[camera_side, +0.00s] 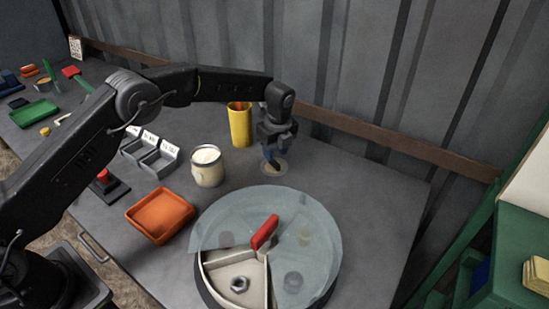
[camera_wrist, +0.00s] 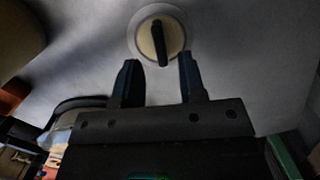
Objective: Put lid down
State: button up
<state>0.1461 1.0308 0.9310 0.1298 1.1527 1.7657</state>
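A small round lid (camera_side: 283,170) lies on the grey table to the right of an open jar (camera_side: 207,167) with pale contents. In the wrist view the lid (camera_wrist: 143,40) is a cream disc with a lighter rim and a dark upright handle. My gripper (camera_side: 270,155) points down right over the lid. In the wrist view its two dark fingers (camera_wrist: 159,60) stand apart, with the handle just beyond and between their tips. Gaps show on both sides of the handle, so the gripper is open and empty. The lid's far side is partly hidden in the side view.
A yellow cup (camera_side: 240,128) stands behind the jar. An orange tray (camera_side: 160,215) and grey labelled bins (camera_side: 158,160) are to the left. A round sectioned tray with a clear cover and red handle (camera_side: 264,232) is in front. Bare table lies right of the lid.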

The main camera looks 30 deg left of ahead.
aim_at(277, 164)
notch_tip(277, 164, up, 9)
jog(key=s+a+r+n+t, duration=0.2)
jog(key=s+a+r+n, duration=0.2)
jog(key=s+r+n, duration=0.95)
jog(key=s+a+f+n+t+h, duration=0.1)
jog(key=s+n, duration=0.8)
jog(key=s, duration=1.6)
jog(key=shift+a+f+t, duration=0.55)
jog(key=shift+a+t, duration=0.25)
jog(key=shift+t, duration=0.2)
